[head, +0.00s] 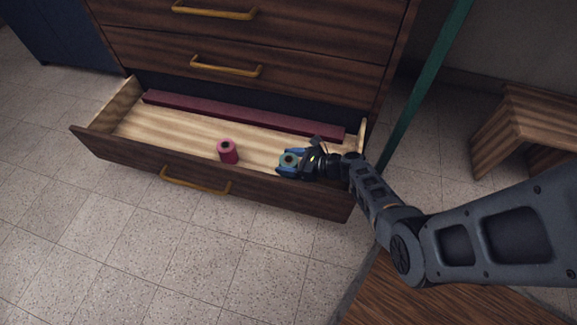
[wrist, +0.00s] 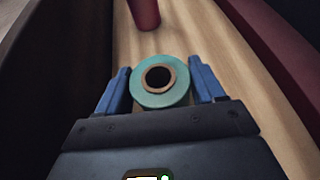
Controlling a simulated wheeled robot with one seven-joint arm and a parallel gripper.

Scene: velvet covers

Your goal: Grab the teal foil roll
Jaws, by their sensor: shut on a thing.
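The teal foil roll (head: 289,160) stands upright in the open bottom drawer, near the drawer's front right. In the wrist view the teal foil roll (wrist: 160,82) shows its round top with a brown core, between the two blue fingers. My gripper (head: 291,162) reaches in from the right and is shut on the teal roll, one finger on each side. In the wrist view my gripper (wrist: 161,90) has its fingertips beside the roll. The roll's lower part is hidden, so I cannot tell whether it touches the drawer floor.
A red roll (head: 227,151) stands in the drawer to the left; it also shows ahead in the wrist view (wrist: 145,14). A long dark red bar (head: 240,116) lies along the drawer's back. The drawer's front wall (head: 130,157) is close to my gripper. A wooden stool (head: 530,130) stands at right.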

